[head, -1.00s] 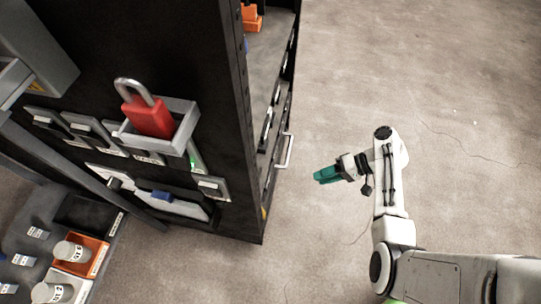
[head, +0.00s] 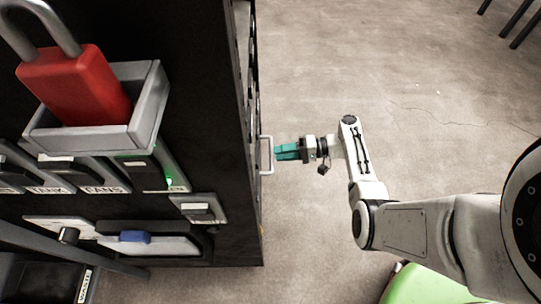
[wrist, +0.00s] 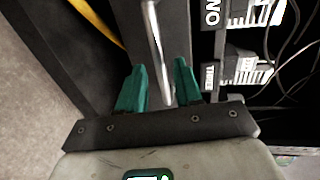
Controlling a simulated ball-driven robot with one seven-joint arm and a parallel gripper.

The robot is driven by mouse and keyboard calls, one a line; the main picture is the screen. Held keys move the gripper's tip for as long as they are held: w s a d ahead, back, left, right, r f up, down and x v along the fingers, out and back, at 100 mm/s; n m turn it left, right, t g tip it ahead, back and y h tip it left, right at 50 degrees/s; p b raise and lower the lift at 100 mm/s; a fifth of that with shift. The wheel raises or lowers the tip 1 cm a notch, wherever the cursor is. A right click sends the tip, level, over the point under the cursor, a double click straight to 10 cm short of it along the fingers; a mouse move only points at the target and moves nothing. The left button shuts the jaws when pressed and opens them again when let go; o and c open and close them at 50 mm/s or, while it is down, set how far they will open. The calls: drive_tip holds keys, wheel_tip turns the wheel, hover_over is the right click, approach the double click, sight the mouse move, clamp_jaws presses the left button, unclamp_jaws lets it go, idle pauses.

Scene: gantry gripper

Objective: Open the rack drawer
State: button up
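The black rack (head: 225,110) stands at the left in the head view, and the silver drawer handle (head: 266,155) sticks out from its right-hand face. The handle (wrist: 155,45) also shows in the wrist view as a bright bar running between my fingers. My gripper (head: 277,152) is at the handle, with its teal fingers pointing left at it. In the wrist view my gripper (wrist: 160,72) is open, one finger on each side of the bar, with gaps visible. The drawer looks shut, though its front is mostly hidden in the head view.
A red padlock (head: 75,85) sits in a grey tray (head: 150,100) on the rack's near panel, above several switches. A green thing (head: 430,287) is at the bottom right. Cables (wrist: 285,50) hang at the right in the wrist view.

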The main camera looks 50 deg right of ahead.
sight(271, 154)
drive_tip(key=shift+b+x, duration=0.35)
drive_tip(key=shift+x, duration=1.65)
clamp_jaws()
